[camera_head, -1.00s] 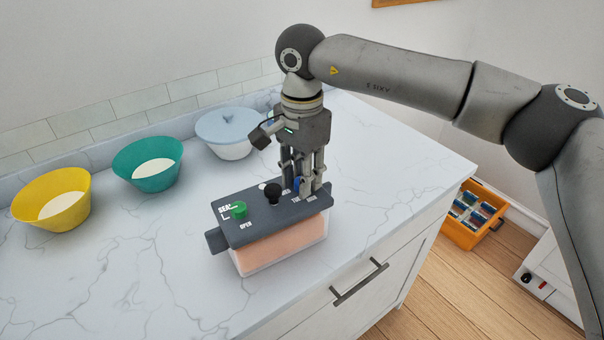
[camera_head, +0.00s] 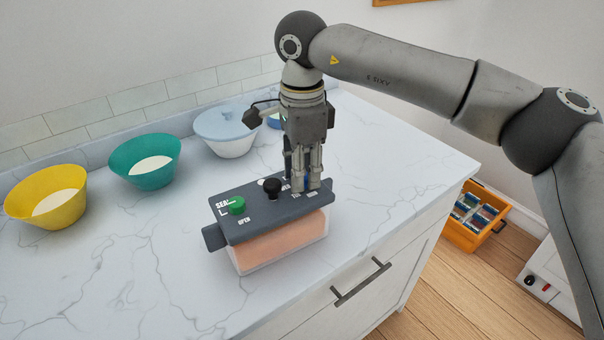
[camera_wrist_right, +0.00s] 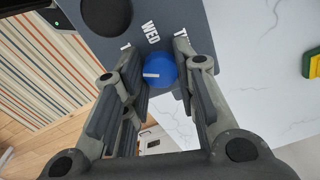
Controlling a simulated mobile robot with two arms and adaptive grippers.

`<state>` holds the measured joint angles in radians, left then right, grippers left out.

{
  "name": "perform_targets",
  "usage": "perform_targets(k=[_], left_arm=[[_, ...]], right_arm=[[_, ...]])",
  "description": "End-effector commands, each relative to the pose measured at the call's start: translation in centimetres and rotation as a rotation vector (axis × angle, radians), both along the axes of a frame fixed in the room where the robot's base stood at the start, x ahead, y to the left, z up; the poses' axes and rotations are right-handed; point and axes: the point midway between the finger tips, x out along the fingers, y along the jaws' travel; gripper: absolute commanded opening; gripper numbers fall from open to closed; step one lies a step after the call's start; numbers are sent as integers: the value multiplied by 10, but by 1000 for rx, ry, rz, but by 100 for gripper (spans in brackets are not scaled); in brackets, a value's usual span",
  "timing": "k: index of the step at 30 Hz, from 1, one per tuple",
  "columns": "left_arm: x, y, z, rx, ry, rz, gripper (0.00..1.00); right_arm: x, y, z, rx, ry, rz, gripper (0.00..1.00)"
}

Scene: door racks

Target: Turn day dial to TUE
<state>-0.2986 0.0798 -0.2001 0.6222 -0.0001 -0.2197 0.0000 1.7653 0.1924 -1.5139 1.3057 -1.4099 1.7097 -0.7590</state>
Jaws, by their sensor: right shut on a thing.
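The blue day dial (camera_wrist_right: 161,71) sits on the dark grey lid (camera_head: 250,226) of a clear box with orange contents (camera_head: 284,240). Its white pointer line faces left in the right wrist view. Around it there, WED is readable; the labels on either side show only a first letter T, the rest hidden by the fingers. In the head view the dial (camera_head: 306,183) is mostly hidden by my right gripper (camera_head: 301,187). My right gripper (camera_wrist_right: 157,68) points down and is shut on the dial, a finger on each side. My left gripper is not in view.
A green knob (camera_head: 237,205) and a black knob (camera_head: 272,188) stand on the same lid. A yellow bowl (camera_head: 46,202), a teal bowl (camera_head: 144,162) and a lidded white bowl (camera_head: 228,144) stand behind. An orange crate (camera_head: 472,241) is on the floor. The front-left counter is clear.

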Motion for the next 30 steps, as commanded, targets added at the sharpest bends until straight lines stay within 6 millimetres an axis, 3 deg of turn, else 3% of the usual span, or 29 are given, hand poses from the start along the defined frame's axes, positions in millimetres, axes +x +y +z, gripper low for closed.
perform_targets(k=[15,30], left_arm=[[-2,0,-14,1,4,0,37],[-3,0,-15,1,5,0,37]], right_arm=[[0,0,-1,-1,1,-335,3],[0,0,-1,-1,1,-396,3]])
